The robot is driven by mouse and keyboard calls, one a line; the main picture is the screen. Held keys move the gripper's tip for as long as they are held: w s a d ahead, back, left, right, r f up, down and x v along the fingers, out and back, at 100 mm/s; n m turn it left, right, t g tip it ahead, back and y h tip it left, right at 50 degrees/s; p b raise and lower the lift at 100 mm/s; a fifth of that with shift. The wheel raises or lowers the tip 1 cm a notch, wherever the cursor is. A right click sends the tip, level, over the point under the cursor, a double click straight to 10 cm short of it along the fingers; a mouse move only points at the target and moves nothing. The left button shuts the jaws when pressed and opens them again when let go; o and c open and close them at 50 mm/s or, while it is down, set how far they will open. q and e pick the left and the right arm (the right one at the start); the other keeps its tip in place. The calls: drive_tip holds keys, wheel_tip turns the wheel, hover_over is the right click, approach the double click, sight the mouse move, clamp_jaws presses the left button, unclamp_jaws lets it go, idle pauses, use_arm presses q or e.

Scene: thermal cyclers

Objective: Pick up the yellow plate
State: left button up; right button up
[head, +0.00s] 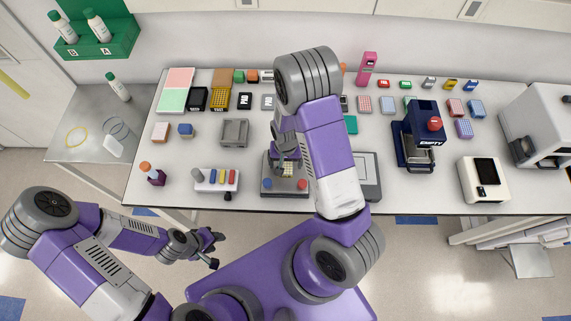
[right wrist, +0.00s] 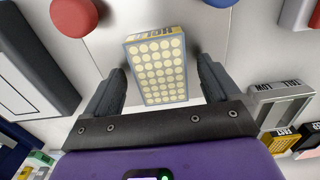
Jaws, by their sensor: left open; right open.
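The yellow plate (right wrist: 157,68) is a small block with a grid of pale yellow round wells and a yellow labelled edge. It lies between the open fingers of my right gripper (right wrist: 163,80) in the right wrist view; I cannot tell whether they touch it. In the head view the plate (head: 288,170) shows partly, on a grey device (head: 285,188) with a red and a blue knob, below my right gripper (head: 287,158). My left gripper (head: 216,250) is open and empty, in front of the table's front edge.
A white rack with coloured pieces (head: 215,180) stands left of the grey device, and a dark flat panel (head: 368,178) lies right. A grey frame (head: 234,132) stands behind. A navy press (head: 420,135) and white machine (head: 484,180) stand further right.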

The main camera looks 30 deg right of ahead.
drive_tip(key=c, duration=1.1)
